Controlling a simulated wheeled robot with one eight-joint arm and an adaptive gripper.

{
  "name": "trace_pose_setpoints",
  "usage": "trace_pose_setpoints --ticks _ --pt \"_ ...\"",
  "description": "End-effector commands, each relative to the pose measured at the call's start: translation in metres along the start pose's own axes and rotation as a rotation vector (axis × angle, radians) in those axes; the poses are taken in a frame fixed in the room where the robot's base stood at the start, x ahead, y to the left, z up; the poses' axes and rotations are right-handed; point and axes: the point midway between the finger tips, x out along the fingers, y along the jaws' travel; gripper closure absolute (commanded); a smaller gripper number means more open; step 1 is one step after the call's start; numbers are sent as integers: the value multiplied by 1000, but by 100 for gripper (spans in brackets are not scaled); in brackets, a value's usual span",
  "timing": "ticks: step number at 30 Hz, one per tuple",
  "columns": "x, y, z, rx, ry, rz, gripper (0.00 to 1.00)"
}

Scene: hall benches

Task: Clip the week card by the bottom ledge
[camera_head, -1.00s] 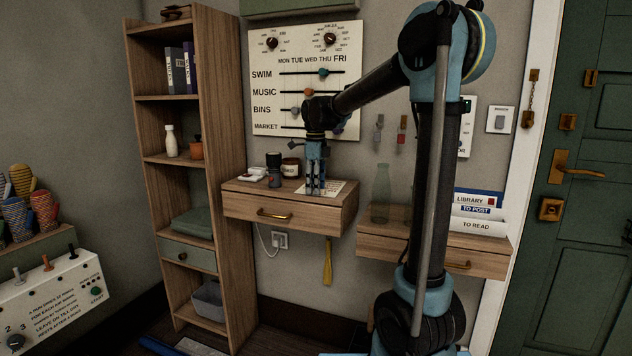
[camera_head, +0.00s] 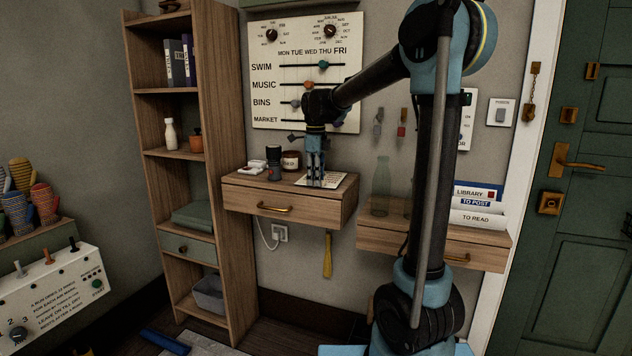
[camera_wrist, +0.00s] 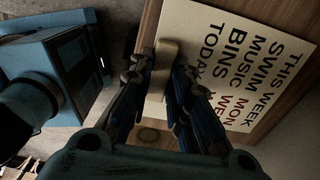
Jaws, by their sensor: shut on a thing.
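The week card (camera_head: 335,181) is a pale sheet lying flat on top of the wall drawer unit. In the wrist view the week card (camera_wrist: 235,65) shows printed lines: THIS WEEK, SWIM, MUSIC, BINS TODAY. My gripper (camera_head: 316,185) points straight down over the card's left part. In the wrist view my gripper (camera_wrist: 165,85) has its fingers closed around a small pale wooden piece (camera_wrist: 166,52) at the card's edge. Whether this piece grips the card is hidden by the fingers. A bottom ledge cannot be made out on the wall board (camera_head: 270,100).
The drawer unit (camera_head: 285,195) has a dark cup (camera_head: 274,160), a jar (camera_head: 291,161) and a small white item on top. A tall shelf (camera_head: 228,200) stands close on the left. A second drawer unit (camera_head: 400,240) with a green bottle (camera_head: 381,185) is at right.

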Motion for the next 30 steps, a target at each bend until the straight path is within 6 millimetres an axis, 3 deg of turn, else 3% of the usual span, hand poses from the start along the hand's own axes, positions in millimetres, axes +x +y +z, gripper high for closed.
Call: trace_pose_setpoints --ticks 30 --pt "-66 0 0 0 0 0 100"
